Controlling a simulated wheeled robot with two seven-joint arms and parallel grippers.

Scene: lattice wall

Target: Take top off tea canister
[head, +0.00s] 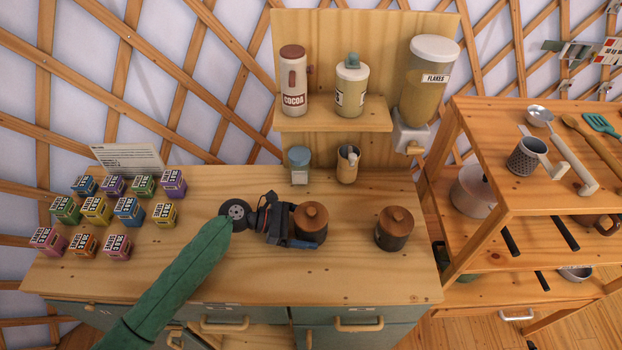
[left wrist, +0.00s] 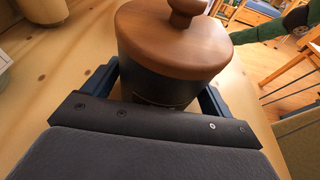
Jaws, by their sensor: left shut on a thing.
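Two dark canisters with round wooden lids and knobs stand on the wooden counter. My left gripper (head: 305,238) is shut on the left canister (head: 311,222). In the left wrist view its blue fingers (left wrist: 165,95) sit on either side of the dark body (left wrist: 150,80), below the wooden lid (left wrist: 170,42). The lid sits on the canister, which looks upright. The right canister (head: 394,229) stands apart with its lid on. I cannot read a tea label on either one. My right gripper is not in view.
Several colourful small boxes (head: 97,210) stand at the left of the counter (head: 250,280). A blue-lidded jar (head: 299,165) and a small wooden jug (head: 347,164) stand behind the canisters. A utensil rack (head: 530,195) adjoins at right.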

